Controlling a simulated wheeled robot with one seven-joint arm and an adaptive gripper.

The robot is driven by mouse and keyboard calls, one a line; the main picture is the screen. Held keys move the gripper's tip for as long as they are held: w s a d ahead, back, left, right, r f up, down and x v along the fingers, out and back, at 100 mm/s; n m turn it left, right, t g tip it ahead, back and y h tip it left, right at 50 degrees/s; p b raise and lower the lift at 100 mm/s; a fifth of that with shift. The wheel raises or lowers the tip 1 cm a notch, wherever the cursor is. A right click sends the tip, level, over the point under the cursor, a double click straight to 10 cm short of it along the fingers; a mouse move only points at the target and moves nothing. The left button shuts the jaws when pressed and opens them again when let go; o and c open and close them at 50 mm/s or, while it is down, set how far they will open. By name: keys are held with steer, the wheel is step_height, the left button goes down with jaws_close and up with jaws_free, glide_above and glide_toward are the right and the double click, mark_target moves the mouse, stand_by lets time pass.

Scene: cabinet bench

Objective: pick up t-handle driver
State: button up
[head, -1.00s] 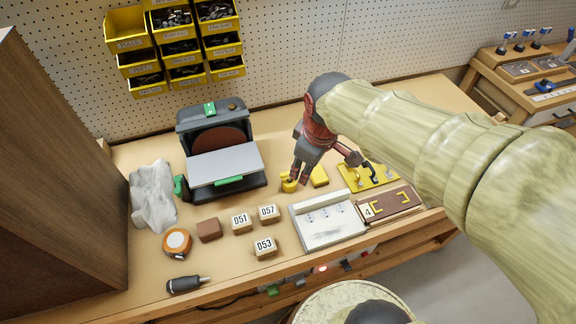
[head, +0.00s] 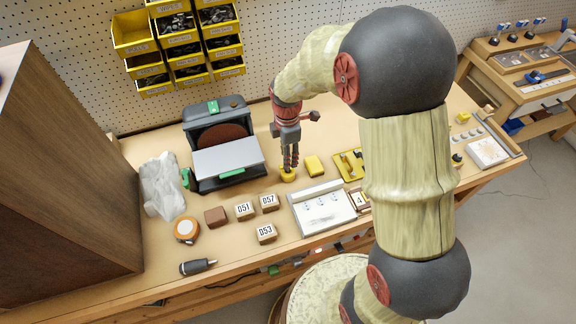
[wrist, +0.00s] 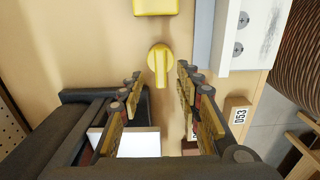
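A small yellow piece (head: 288,177), with a round part and a straight bar, stands on the bench right of the grey machine. It looks like the t-handle driver, though its lower part cannot be made out. It also shows in the wrist view (wrist: 158,62), just beyond and between the fingertips. My gripper (head: 289,164) points down directly over it. In the wrist view my gripper (wrist: 158,78) is open, with its fingers on both sides and nothing held. I cannot tell whether a finger touches the piece.
A yellow block (head: 314,166) lies close on the right. The grey machine (head: 222,150) stands left. A white panel (head: 322,212), numbered blocks (head: 266,232), a tape measure (head: 187,230) and a dark-handled screwdriver (head: 198,267) lie nearer the front. My arm hides part of the right side.

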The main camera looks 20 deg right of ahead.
step_height(320, 180, down, 5)
steer(key=shift+d+f+b, duration=0.1)
steer(key=shift+f+b, duration=0.05)
steer(key=shift+b, duration=0.75)
steer(key=c, duration=0.3)
jaws_close()
